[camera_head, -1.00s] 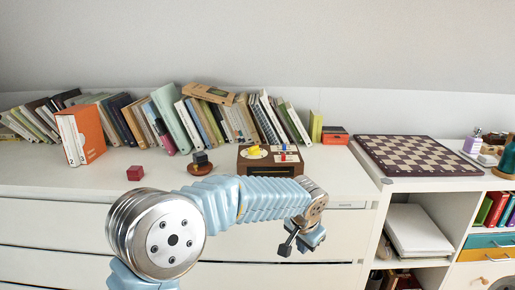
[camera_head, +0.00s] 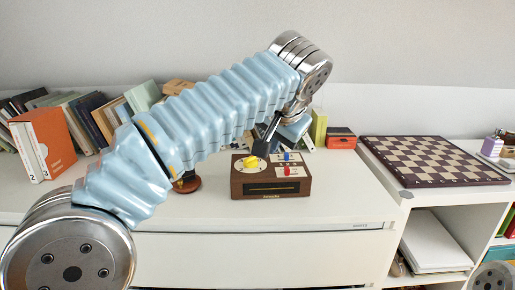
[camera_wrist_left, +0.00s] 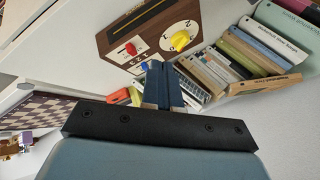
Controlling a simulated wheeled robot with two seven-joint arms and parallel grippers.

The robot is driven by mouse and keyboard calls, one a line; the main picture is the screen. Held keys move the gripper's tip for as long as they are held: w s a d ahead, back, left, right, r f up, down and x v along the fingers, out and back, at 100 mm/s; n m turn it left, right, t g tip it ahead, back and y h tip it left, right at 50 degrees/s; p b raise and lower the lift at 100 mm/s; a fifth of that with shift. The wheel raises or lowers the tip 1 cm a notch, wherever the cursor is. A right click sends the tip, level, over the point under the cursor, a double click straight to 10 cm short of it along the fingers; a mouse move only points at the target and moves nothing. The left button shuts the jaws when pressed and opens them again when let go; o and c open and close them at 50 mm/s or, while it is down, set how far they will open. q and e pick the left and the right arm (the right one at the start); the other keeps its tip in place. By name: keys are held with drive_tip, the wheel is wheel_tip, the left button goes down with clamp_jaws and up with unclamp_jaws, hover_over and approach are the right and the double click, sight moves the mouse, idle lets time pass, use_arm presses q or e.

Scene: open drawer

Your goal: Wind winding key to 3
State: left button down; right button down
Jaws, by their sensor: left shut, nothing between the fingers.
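The winding key is a yellow knob (camera_head: 251,162) on a white dial on top of a brown wooden box (camera_head: 270,187). In the left wrist view the yellow key (camera_wrist_left: 180,41) shows on the white dial, above the fingertips; I cannot read the setting it points to. My left gripper (camera_head: 262,148) is shut and empty, just above and behind the key, apart from it. In the left wrist view its dark fingers (camera_wrist_left: 162,85) are together. A red knob (camera_head: 287,171) and a blue knob (camera_head: 287,156) sit right of the key. My right gripper is out of view.
The box stands on a white cabinet top (camera_head: 340,190). A row of books (camera_wrist_left: 245,60) stands behind it. An orange-cased book set (camera_head: 42,147) is at the left, a chessboard (camera_head: 430,160) at the right. The counter right of the box is clear.

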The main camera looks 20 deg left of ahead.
sight(253, 163)
use_arm(q)
drive_tip(key=b+x, duration=0.1)
drive_tip(key=x, duration=0.8)
drive_tip(key=shift+a+f, duration=0.1)
drive_tip(key=shift+f, duration=0.25)
drive_tip(key=a, duration=0.1)
drive_tip(key=w+a, duration=0.1)
drive_tip(key=a, duration=0.1)
drive_tip(key=shift+w, duration=0.25)
drive_tip(key=shift+w+a+p, duration=0.15)
drive_tip(key=shift+a+p, duration=0.1)
drive_tip(key=shift+p, duration=0.05)
